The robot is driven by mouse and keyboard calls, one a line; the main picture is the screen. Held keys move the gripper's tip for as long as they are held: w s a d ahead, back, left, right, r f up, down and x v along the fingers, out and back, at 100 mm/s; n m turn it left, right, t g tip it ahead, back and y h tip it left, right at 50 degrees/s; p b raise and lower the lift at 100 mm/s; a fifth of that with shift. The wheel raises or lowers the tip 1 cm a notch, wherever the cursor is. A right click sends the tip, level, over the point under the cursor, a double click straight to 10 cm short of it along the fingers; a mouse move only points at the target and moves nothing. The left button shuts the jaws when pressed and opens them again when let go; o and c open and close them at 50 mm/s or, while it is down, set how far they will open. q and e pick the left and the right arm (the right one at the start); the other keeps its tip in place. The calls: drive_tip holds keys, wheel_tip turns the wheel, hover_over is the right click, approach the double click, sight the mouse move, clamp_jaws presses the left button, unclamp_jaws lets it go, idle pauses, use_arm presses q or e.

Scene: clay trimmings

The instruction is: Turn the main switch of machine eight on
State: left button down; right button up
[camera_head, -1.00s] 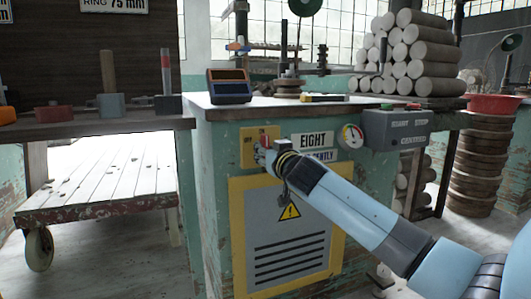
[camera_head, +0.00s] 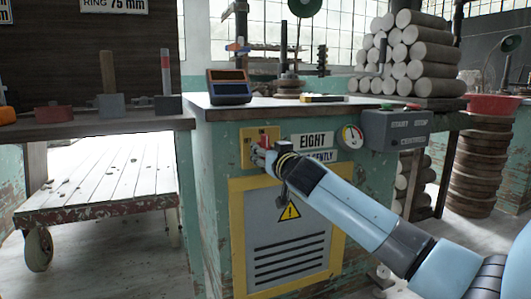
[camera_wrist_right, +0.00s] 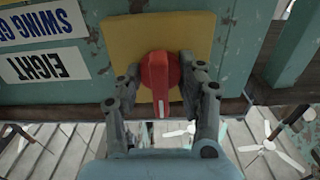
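The main switch is a red knob with a raised bar (camera_wrist_right: 160,84) on a yellow plate, seen close in the right wrist view. The bar stands upright in that picture. In the head view the yellow plate (camera_head: 248,147) is on the front of the green machine, left of the EIGHT sign (camera_head: 313,140). My right gripper (camera_wrist_right: 158,82) is at the switch, one finger on each side of the red knob. The fingers are apart, with a gap beside the bar. In the head view the right gripper (camera_head: 263,156) covers much of the switch. My left gripper is out of view.
A grey control box (camera_head: 396,128) and a round gauge (camera_head: 351,136) are right of the switch. A yellow-framed vent panel (camera_head: 287,240) is below it. A dark device (camera_head: 229,87) stands on the machine top. A cart (camera_head: 100,180) is at left.

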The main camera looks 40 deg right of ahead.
drive_tip(key=v, duration=1.2)
